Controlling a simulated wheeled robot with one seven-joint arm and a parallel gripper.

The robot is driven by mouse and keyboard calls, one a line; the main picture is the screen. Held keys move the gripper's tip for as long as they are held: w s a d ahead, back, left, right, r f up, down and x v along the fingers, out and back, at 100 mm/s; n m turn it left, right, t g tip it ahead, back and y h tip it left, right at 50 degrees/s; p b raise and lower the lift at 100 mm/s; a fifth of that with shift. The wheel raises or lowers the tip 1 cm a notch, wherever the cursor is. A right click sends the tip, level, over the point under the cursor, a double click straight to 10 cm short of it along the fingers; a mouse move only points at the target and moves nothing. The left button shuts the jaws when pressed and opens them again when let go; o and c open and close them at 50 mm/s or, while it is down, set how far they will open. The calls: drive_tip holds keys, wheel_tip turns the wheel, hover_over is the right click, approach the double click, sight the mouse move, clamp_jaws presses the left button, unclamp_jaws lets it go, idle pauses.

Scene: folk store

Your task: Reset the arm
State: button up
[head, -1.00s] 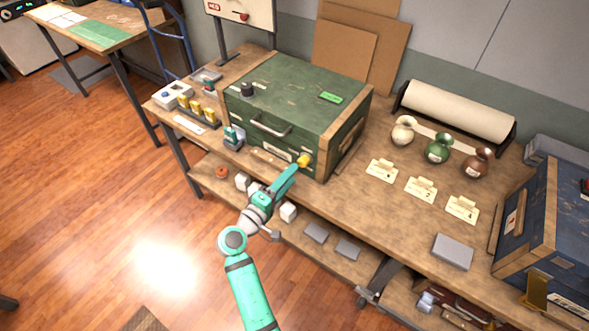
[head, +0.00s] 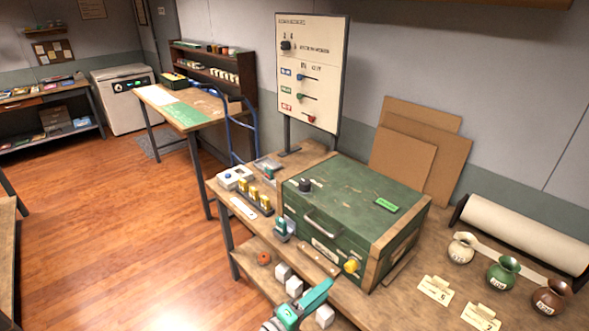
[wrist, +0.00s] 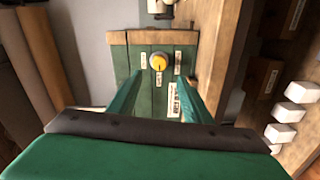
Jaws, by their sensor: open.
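My gripper (head: 325,286) is at the bottom of the head view, in front of the green case (head: 340,200) and just below left of its yellow knob (head: 351,266). In the wrist view the two green fingers (wrist: 156,92) stand apart with nothing between them. The yellow knob (wrist: 158,62) shows beyond them on the case's green front panel (wrist: 133,70), clear of both fingertips. Most of my arm is below the edge of the head view.
The case stands on a wooden workbench (head: 410,290) with a lower shelf holding white blocks (head: 294,286). Three vases (head: 503,272) stand to the right. An upright switch panel (head: 311,75) stands behind the case. The wooden floor (head: 130,220) to the left is largely clear.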

drive_tip(key=s+a+f+t+y, duration=0.1)
drive_tip(key=s+a+f+y, duration=0.25)
drive_tip(key=s+f, duration=0.2)
drive_tip(key=s+a+f+n+y, duration=0.1)
drive_tip(key=s+a+f+y, duration=0.1)
drive_tip(key=s+f+y, duration=0.4)
drive_tip(key=s+a+f+t+y, duration=0.1)
drive_tip(key=s+a+f, duration=0.1)
drive_tip(key=s+f, duration=0.4)
drive_tip(key=s+a+r+m+t+y, duration=0.1)
drive_tip(key=s+a+r+m, duration=0.1)
drive_tip(key=s+r, duration=0.5)
drive_tip(key=s+a+r+m+t+y, duration=0.1)
drive_tip(key=s+r+m, duration=0.4)
drive_tip(key=s, duration=0.9)
wheel_tip(320, 180, up, 3)
drive_tip(key=shift+a+f+y, duration=0.15)
drive_tip(key=shift+a+y, duration=0.2)
drive_tip(key=shift+y, duration=0.4)
